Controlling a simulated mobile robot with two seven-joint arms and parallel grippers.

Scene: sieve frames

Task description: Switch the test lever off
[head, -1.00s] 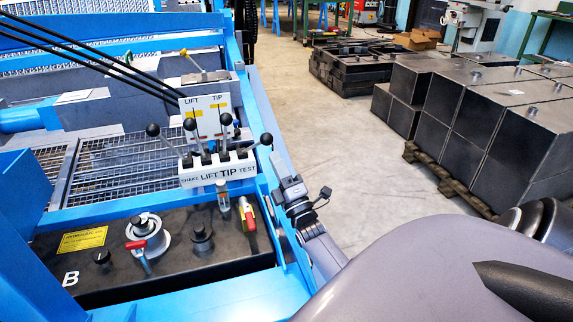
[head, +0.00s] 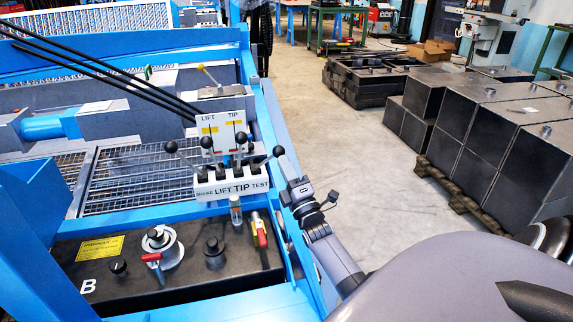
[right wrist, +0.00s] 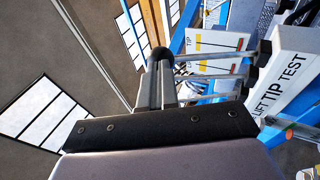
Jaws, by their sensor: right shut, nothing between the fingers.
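The test lever (head: 278,151) is the rightmost lever on the white block marked SHAKE, LIFT, TIP, TEST (head: 232,188). It has a black ball knob and leans out to the right in the head view. My right gripper (head: 287,166) is shut and empty, just below and right of that knob. In the right wrist view a black ball knob (right wrist: 163,57) appears at the tips of my shut fingers (right wrist: 157,75); I cannot tell whether they touch. My left gripper is not in view.
Other black-knobbed levers (head: 206,143) stand close to the left of the test lever. Behind them is a white LIFT/TIP panel (head: 223,130). Below is a black tank top (head: 130,270) with a red-handled valve (head: 260,232). Open floor (head: 350,150) lies to the right, then dark metal boxes (head: 490,130).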

